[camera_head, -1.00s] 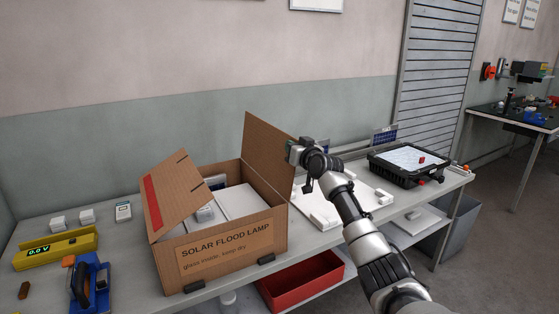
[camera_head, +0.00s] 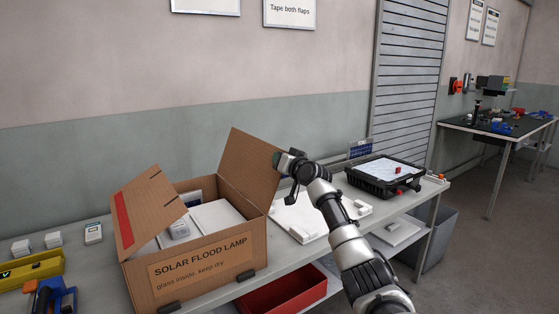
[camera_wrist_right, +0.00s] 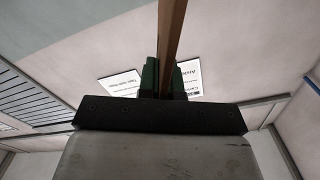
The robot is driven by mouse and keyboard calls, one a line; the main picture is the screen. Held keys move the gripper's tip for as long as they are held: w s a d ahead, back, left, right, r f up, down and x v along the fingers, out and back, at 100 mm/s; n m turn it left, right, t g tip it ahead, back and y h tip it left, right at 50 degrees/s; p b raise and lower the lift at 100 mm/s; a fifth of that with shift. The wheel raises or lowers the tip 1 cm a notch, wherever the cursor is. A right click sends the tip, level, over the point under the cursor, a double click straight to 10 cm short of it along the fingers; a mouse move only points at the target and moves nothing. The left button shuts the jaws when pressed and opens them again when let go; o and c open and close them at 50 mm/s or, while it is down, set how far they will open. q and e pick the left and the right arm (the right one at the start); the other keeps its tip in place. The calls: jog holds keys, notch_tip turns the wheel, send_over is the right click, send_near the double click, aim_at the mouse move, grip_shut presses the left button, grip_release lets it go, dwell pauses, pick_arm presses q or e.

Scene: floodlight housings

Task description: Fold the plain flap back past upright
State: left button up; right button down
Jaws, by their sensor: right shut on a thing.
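The open cardboard box (camera_head: 190,278) stands on the bench at the left. Its plain flap (camera_head: 245,165) stands up on the box's right side and leans outward, to the right. My right gripper (camera_head: 279,160) is shut on the flap's outer edge near its upper right corner. In the right wrist view the flap (camera_wrist_right: 172,45) shows edge-on as a brown strip between the fingers (camera_wrist_right: 165,80). The other flap (camera_head: 148,210), with a red band, slants up over the box's left side. My left gripper is not in view.
A white board (camera_head: 300,217) with small white blocks lies right of the box, under my right arm. A black case (camera_head: 385,178) stands farther right.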

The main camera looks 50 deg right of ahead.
jog(key=c, duration=1.3)
grip_release()
jog(key=b+v, duration=0.1)
jog(key=v, duration=0.9)
jog(key=shift+s+b, duration=0.3)
jog(key=shift+s, duration=0.1)
jog(key=shift+f, duration=0.1)
